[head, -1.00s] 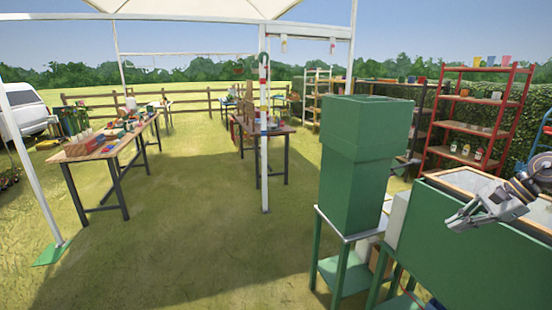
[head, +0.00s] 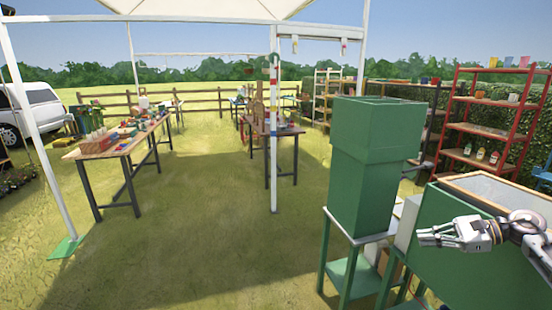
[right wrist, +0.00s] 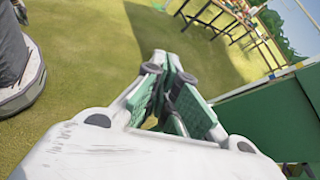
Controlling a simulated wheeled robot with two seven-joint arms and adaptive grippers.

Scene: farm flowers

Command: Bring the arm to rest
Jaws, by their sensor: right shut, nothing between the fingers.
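My right gripper (head: 428,237) is at the right of the head view, in front of the green bench-like box with a pale top. Its fingers are shut and empty, pointing left. In the right wrist view my right gripper (right wrist: 180,88) shows its green-padded fingers together, with grass beyond them and nothing between them. My left gripper is not in view.
A tall green bin-like box (head: 375,165) stands on a green stand left of my gripper. The green box (head: 455,270) is close beneath my right arm. A red shelf (head: 492,125) stands behind. Open grass (head: 210,220) lies left, between tables and a white post.

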